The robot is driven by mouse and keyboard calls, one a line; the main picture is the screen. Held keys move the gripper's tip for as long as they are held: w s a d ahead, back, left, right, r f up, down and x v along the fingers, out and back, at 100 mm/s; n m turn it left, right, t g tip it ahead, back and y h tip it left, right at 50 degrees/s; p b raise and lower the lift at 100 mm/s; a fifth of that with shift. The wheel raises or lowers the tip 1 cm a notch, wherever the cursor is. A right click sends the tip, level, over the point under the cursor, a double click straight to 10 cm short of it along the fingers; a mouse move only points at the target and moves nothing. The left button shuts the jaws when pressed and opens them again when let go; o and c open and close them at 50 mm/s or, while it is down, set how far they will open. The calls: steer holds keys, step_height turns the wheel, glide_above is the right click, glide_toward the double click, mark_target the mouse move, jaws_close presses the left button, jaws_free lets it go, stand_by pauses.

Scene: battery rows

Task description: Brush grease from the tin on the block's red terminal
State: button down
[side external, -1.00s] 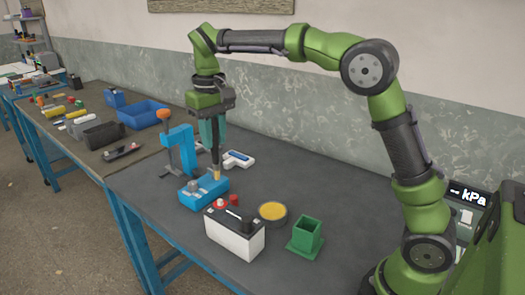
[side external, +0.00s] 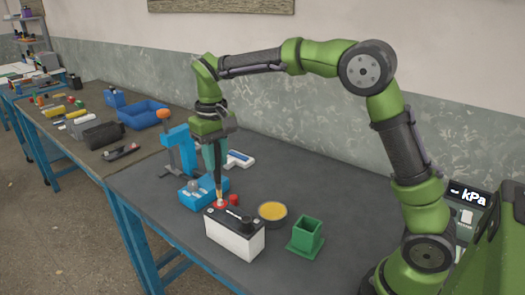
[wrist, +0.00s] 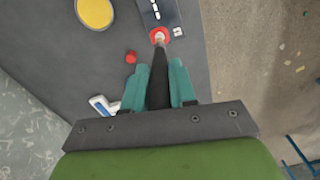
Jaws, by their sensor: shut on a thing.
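The block (side external: 235,238) is a white battery with a black top, standing near the table's front edge. Its red-ringed terminal (side external: 221,204) is at the block's far-left corner; the red ring also shows in the wrist view (wrist: 153,36). My gripper (wrist: 159,66) is shut on the dark handle of a brush (wrist: 158,90), held between its teal fingers. The brush points down. Its pale tip (side external: 219,194) is at the red terminal; I cannot tell whether it touches. The round tin (side external: 272,211) of yellow grease stands to the right of the block, away from the gripper.
A small red cap (side external: 234,200) stands on the table behind the block. A blue vise (side external: 191,195) is close behind the brush, to the left. An empty green square holder (side external: 307,234) stands right of the tin.

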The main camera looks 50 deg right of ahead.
steer(key=shift+f, duration=0.5)
stand_by(1.0)
steer(key=shift+s, duration=0.25)
steer(key=shift+w, duration=0.45)
stand_by(0.9)
steer(key=shift+s, duration=0.45)
stand_by(0.4)
steer(key=shift+w, duration=0.45)
stand_by(0.5)
steer(key=shift+s, duration=0.45)
stand_by(0.5)
steer(key=shift+w, duration=0.25)
stand_by(0.4)
